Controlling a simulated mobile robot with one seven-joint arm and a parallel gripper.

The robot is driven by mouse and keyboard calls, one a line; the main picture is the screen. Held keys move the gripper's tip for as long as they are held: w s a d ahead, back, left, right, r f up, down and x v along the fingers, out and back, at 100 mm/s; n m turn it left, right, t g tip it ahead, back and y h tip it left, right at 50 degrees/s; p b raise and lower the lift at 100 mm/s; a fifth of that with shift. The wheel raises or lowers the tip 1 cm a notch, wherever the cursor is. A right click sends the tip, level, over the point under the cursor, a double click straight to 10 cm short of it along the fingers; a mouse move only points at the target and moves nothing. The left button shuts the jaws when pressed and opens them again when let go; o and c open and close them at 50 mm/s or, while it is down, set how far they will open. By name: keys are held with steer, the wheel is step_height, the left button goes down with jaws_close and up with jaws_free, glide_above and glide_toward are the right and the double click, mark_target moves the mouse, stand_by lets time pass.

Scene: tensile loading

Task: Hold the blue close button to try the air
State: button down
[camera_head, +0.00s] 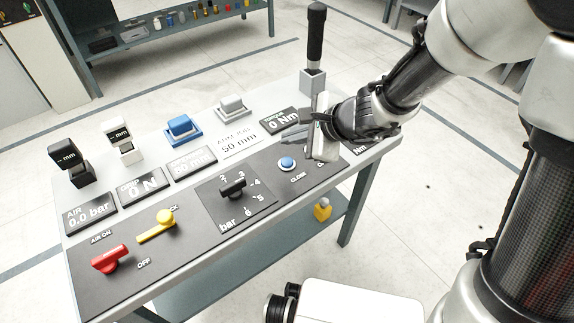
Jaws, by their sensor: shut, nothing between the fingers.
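The blue close button (287,163) sits in a pale round collar on the dark panel (190,262), above the label CLOSE. It is in plain view with nothing on top of it. My gripper (313,152) is shut and empty, just right of the button. Its fingers hide part of the panel there, including most of another label. I cannot tell how high the fingertips are above the panel. The AIR display (90,214) reads 0.0 bar and the GRIP display (144,187) reads 0 N.
Left of the button are a black pressure knob (233,187), a yellow lever (158,227) and a red handle (111,259). Behind them stand display plates, blocks (183,130) and a black-handled upright tool (315,45). A yellow item (322,209) is on the lower shelf.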

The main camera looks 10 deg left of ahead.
mark_target(291, 164)
step_height(291, 164, down, 4)
steer(key=b, duration=0.3)
steer(key=shift+f, duration=0.25)
stand_by(1.7)
steer(key=shift+f, duration=0.35)
steer(key=shift+f, duration=0.55)
stand_by(1.9)
steer(key=shift+r+p, duration=0.6)
steer(key=shift+r, duration=0.35)
steer(key=shift+r, duration=0.1)
steer(key=shift+r+p, duration=1.95)
steer(key=shift+r, duration=0.45)
